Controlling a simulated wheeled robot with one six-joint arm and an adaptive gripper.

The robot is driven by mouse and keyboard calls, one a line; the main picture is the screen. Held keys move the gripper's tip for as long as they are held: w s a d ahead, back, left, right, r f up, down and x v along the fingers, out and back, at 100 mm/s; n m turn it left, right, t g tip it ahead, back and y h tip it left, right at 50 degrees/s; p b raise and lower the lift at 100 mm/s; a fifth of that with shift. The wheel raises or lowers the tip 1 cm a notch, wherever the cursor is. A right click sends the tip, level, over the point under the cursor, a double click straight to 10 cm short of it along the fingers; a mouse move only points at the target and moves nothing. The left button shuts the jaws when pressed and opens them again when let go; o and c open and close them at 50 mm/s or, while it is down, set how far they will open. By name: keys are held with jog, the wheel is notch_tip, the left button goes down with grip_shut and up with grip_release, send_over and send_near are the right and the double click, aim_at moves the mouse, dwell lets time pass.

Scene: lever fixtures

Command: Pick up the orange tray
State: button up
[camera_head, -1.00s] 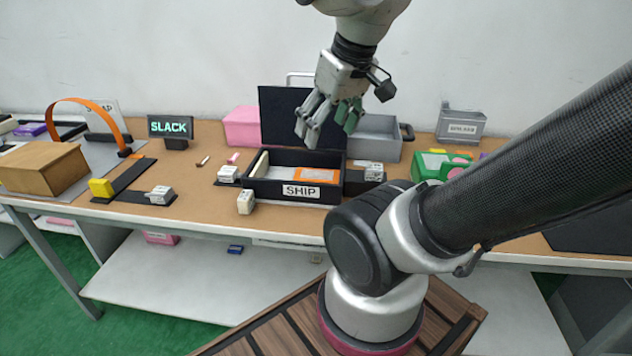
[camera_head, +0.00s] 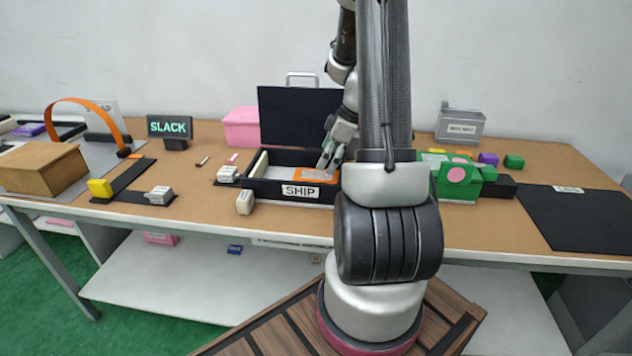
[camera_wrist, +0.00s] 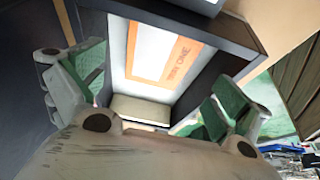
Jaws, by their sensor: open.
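The orange tray (camera_head: 316,175) lies inside the open black SHIP box (camera_head: 264,189) on the table. In the head view only part of its orange edge shows; my gripper and arm cover its right side. In the wrist view the orange tray (camera_wrist: 174,60) shows an orange band with lettering and a white area, inside the dark walls of the box. My gripper (camera_head: 328,168) is above the box's right part, pointing down toward the tray. Its green-padded fingers (camera_wrist: 160,95) are spread apart with nothing between them. Whether a fingertip touches the tray cannot be told.
The box's raised black lid (camera_head: 300,115) stands behind it. A pink box (camera_head: 241,127) is at the back left of it, and small white blocks (camera_head: 228,174) stand by its left side.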

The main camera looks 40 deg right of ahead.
aim_at(317, 177)
jog(key=x, duration=0.7)
jog(key=shift+w+a, duration=0.1)
jog(key=c, duration=0.9)
